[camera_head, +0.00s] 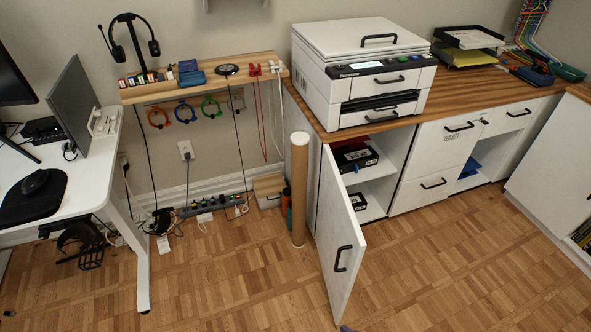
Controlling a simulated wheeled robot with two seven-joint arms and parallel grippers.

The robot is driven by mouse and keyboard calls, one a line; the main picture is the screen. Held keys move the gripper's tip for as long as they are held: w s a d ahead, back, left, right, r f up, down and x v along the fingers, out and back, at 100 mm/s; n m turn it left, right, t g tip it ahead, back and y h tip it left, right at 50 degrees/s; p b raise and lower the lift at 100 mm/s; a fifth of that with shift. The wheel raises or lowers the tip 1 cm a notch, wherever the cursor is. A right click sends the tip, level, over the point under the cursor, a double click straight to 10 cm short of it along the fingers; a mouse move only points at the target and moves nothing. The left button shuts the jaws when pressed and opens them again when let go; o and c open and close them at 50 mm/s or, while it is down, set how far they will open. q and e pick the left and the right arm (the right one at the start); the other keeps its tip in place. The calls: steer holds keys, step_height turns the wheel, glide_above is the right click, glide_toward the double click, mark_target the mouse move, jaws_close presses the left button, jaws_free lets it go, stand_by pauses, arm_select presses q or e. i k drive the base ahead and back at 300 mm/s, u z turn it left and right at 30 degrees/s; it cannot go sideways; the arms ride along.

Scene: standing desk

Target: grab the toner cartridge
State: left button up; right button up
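No part that I can name as a toner cartridge for certain shows. A black box with a white label (355,158) sits on the upper shelf of the open cabinet (375,172), under the printer. A second dark box with a pale label (357,202) sits on the lower shelf, partly hidden by the door. The cabinet door (338,240) stands swung open toward me, its black handle on the near side. The white printer (360,70) stands on the wooden counter above. Neither of my grippers can be made out; only a small greyish tip of something unclear shows at the bottom edge.
A tall cardboard tube (299,190) stands left of the door, close to it. A white desk (75,190) is at the left, and a wall shelf (200,80) hangs at the back. Closed drawers (435,165) flank the cabinet on the right. The parquet floor (450,270) right of the door is clear.

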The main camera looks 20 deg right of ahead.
mark_target(346, 161)
steer(key=u, duration=0.65)
steer(key=i, duration=0.85)
steer(key=z, duration=0.5)
steer(key=i, duration=1)
steer(key=z, duration=1)
